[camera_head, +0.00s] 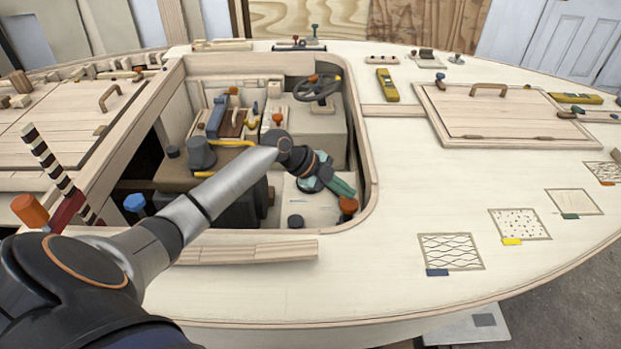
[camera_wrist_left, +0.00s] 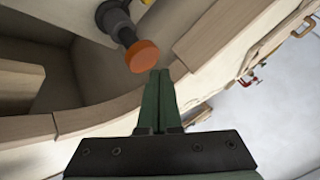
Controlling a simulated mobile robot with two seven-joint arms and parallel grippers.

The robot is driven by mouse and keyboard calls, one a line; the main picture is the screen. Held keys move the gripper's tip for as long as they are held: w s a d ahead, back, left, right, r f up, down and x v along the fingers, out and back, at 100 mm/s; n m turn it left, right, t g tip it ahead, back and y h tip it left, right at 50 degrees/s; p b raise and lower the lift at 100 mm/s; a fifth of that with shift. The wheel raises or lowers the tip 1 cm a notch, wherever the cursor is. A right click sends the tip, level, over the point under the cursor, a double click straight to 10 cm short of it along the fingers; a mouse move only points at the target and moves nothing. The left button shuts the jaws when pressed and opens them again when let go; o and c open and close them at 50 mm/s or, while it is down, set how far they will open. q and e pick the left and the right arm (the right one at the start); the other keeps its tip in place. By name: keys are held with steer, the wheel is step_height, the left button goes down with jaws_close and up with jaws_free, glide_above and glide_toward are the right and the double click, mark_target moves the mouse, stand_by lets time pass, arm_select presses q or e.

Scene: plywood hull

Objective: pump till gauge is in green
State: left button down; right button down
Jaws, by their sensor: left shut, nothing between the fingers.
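My left gripper (camera_head: 343,189) reaches into the open cockpit of the plywood hull. Its green fingers are together and empty, and they also show in the left wrist view (camera_wrist_left: 159,92). An orange-topped knob on a dark stem (camera_head: 348,204) stands just by the fingertips at the cockpit's right side. In the left wrist view the knob's orange cap (camera_wrist_left: 141,56) lies just beyond the fingertips; I cannot tell whether they touch. Whether it is the pump handle is unclear. A dark round fitting (camera_head: 310,185) sits partly behind my wrist. I cannot make out a gauge reading.
A steering wheel (camera_head: 317,88) and a blue-handled lever (camera_head: 215,115) stand inside. A dark cylinder (camera_head: 295,221) is nearby. The deck (camera_head: 400,205) to the right is mostly clear, with several patterned patches.

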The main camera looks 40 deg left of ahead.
mark_target(344, 203)
arm_select(q)
step_height(344, 203, up, 6)
steer(key=p, duration=0.4)
stand_by(0.4)
stand_by(0.7)
